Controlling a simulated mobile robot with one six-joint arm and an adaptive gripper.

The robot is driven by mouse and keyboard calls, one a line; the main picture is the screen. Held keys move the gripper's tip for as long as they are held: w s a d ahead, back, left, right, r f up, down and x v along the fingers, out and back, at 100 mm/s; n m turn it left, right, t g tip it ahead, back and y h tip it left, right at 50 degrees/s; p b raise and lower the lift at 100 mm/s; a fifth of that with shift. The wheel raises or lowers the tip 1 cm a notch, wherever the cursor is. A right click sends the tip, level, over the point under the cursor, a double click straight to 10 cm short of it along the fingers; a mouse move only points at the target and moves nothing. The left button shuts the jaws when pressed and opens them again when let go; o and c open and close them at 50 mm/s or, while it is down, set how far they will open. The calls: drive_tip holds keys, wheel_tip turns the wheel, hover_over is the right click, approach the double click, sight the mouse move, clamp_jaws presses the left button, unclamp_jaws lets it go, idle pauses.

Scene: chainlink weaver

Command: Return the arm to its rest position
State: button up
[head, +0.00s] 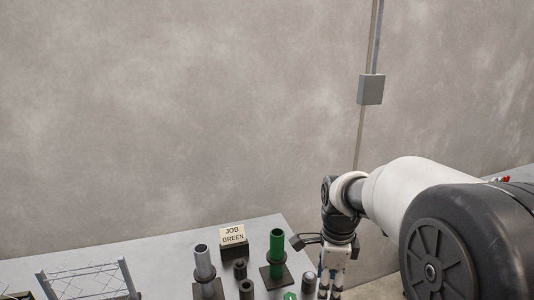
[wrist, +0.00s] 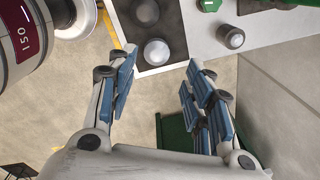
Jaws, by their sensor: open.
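My gripper (head: 330,292) hangs downward at the right end of the workbench (head: 150,250) in the head view, below my bent arm. In the wrist view its blue-padded fingers (wrist: 160,75) are spread apart with nothing between them. Below and beyond them are the concrete floor and a dark green box (wrist: 172,130), partly hidden by the right finger.
The bench holds a green tube (head: 277,247), a grey tube (head: 203,264), a "JOB GREEN" sign (head: 233,236), small dark cylinders (head: 240,268) and a wire-mesh frame (head: 85,281). A white-edged black panel (wrist: 175,30) lies near the fingertips. A grey wall box (head: 371,90) is behind.

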drive_tip(key=s+r+n+t, duration=0.2)
drive_tip(key=s+r+n, duration=0.65)
drive_tip(key=s, duration=0.35)
drive_tip(key=s+f+n+t, duration=0.1)
drive_tip(key=s+n+t, duration=0.1)
drive_tip(key=s+n, duration=0.9)
drive_tip(key=shift+s, duration=0.9)
